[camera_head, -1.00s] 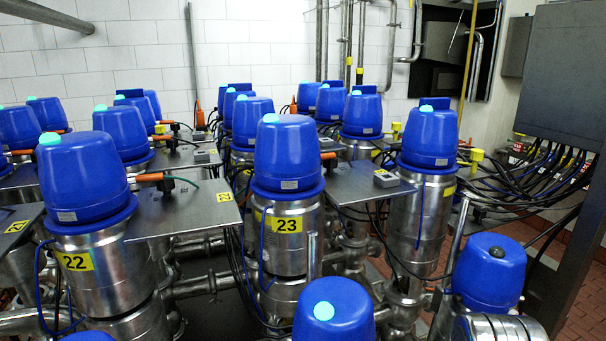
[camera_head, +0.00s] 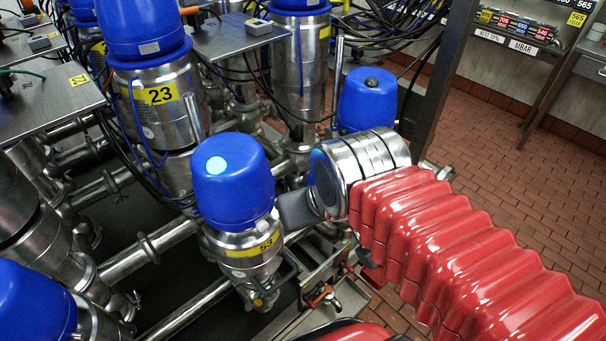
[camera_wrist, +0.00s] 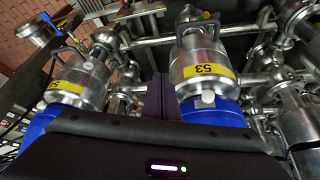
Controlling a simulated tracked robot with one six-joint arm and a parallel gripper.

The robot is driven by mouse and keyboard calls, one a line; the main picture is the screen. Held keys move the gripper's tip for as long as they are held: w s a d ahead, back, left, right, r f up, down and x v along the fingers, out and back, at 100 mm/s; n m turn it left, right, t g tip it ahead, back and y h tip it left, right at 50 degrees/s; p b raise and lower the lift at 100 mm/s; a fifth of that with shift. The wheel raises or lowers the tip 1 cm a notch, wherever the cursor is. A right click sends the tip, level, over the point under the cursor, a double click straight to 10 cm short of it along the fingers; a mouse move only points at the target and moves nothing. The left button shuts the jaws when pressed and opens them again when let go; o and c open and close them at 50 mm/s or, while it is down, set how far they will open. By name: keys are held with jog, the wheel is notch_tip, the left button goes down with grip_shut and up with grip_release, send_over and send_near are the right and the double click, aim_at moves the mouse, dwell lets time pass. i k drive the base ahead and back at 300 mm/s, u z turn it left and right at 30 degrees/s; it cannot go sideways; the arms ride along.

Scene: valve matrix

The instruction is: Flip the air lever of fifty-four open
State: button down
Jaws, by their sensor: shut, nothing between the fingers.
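The valve with a partly cut label that seems to read 54 (camera_wrist: 68,87) is at left in the wrist view. In the head view, the blue cap (camera_head: 367,97) behind my wrist seems to be its top; its body is hidden by my arm. Valve 53 (camera_head: 250,245) stands left of it, and shows at right in the wrist view (camera_wrist: 205,60). My gripper (camera_head: 292,212) is shut and empty, beside valve 53's body; its fingers show between the two valves in the wrist view (camera_wrist: 160,97). A small orange-red handle (camera_head: 319,294) sits low at front; I cannot tell whether it is fifty-four's air lever.
Valve 23 (camera_head: 165,100) stands behind at left, with metal shelves (camera_head: 225,38) and cables nearby. Steel pipes (camera_head: 150,250) run low between the valves. A dark post (camera_head: 440,90) stands behind my arm. The tiled floor at right (camera_head: 500,150) is clear.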

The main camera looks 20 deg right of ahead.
aim_at(343, 263)
jog(key=u, duration=0.2)
jog(key=k, duration=0.5)
jog(key=u, duration=0.55)
jog(key=k, duration=0.8)
jog(key=u, duration=0.5)
jog(key=i, duration=0.75)
jog(key=z, duration=0.15)
